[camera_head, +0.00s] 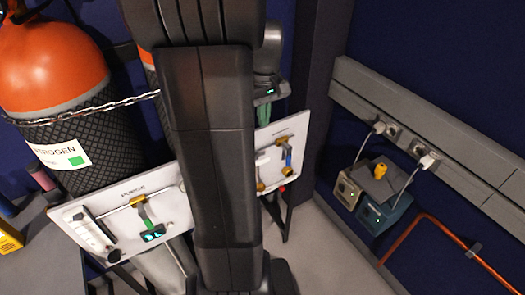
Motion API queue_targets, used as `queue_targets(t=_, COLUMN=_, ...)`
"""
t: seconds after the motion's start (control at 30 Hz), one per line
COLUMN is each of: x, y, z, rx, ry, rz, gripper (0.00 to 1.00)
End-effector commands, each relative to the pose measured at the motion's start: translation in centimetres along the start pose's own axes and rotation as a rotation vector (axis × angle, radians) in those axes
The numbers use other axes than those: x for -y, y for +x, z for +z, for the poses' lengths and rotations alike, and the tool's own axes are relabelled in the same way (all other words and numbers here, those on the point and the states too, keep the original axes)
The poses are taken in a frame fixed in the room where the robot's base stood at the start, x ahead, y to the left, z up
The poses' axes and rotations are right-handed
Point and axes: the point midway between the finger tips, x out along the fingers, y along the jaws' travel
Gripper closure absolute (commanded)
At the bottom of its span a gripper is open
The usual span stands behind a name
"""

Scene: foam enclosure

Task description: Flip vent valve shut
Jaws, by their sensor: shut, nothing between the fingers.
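On the panel's right part (291,128), brass pipework holds a valve with a blue handle (288,158) and a white piece (262,157). I cannot read which valve is the vent valve. My arm crosses the middle and hides the panel's centre. My gripper (271,93) shows partly behind the arm, above the right part of the panel; it is shut and empty, its fingertips hard to make out.
An orange and black nitrogen cylinder (60,75) stands at left, held by a chain (90,108). At right, a grey socket rail (440,120) has two plugs with cables to small boxes (385,210). An orange pipe (450,235) runs low right. Floor (320,260) is clear between.

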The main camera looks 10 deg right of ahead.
Motion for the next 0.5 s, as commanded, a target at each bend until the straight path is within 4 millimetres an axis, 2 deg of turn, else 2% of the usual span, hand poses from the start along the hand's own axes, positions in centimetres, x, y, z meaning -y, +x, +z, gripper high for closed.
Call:
queue_targets(t=0.3, x=0.1, y=6.7, z=0.1, rx=0.006, ry=0.000, rz=-0.003, gripper=1.00)
queue_targets(t=0.5, x=0.1, y=10.3, z=0.1, rx=0.004, ry=-0.001, rz=-0.002, gripper=1.00)
